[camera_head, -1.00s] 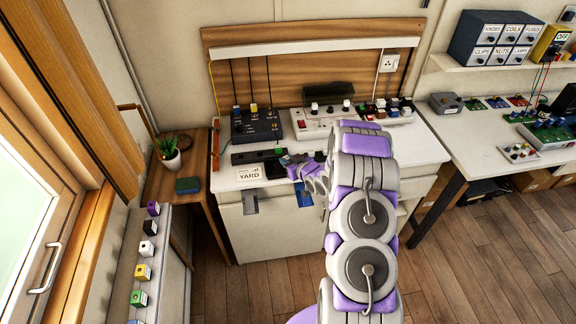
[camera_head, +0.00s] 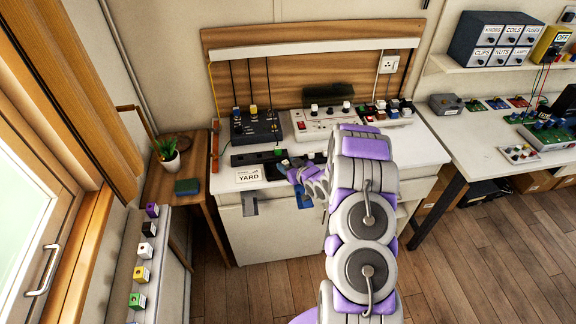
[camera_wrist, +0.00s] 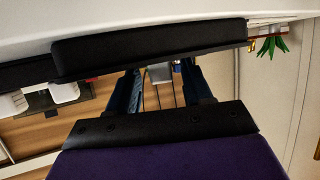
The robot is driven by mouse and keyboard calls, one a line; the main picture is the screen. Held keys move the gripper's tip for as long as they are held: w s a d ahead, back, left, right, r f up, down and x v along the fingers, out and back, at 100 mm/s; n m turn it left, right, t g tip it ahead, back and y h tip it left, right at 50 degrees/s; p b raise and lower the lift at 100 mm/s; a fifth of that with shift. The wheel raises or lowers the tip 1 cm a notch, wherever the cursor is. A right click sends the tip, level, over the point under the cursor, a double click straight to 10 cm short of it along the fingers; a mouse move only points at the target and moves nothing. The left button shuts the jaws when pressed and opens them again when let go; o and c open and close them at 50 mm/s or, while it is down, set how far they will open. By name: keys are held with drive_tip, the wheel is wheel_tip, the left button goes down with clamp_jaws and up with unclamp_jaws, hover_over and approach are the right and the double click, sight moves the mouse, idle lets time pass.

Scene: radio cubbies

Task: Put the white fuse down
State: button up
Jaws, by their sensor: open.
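My gripper (camera_head: 290,168) is over the front edge of the white bench, just right of the YARD card (camera_head: 250,174). In the wrist view its two dark fingers (camera_wrist: 162,92) stand apart, with a small greyish piece showing between them; I cannot tell whether it lies between the fingers or beyond them. A white block (camera_head: 144,250) stands in the row on the left ledge. White blocks (camera_wrist: 64,91) also show at the left of the wrist view. I cannot tell which of these, if any, is the white fuse.
A dark control box (camera_head: 256,126) and a white power strip (camera_head: 320,122) stand at the back of the bench. A dark bar (camera_head: 254,157) lies in front of them. A plant (camera_head: 168,152) is at the left. The floor in front is clear.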

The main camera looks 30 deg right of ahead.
drive_tip(key=p+v, duration=0.2)
drive_tip(key=v, duration=1)
drive_tip(key=s+a+r+m+g+h, duration=0.1)
drive_tip(key=s+a+r+g+h, duration=0.35)
drive_tip(key=s+r+g, duration=0.6)
drive_tip(key=s+a+r+g+y, duration=0.1)
drive_tip(key=s+a+r, duration=0.3)
drive_tip(key=s, duration=0.5)
drive_tip(key=s+a+r+g, duration=0.2)
drive_tip(key=s+a+r, duration=0.3)
drive_tip(key=s, duration=0.5)
drive_tip(key=s+a+r+g+y, duration=0.1)
drive_tip(key=s+a+r, duration=0.4)
drive_tip(key=s+a, duration=0.3)
drive_tip(key=shift+s+r+m+y, duration=0.2)
drive_tip(key=shift+s+m+y, duration=0.15)
drive_tip(key=shift+s, duration=0.5)
drive_tip(key=shift+g, duration=0.25)
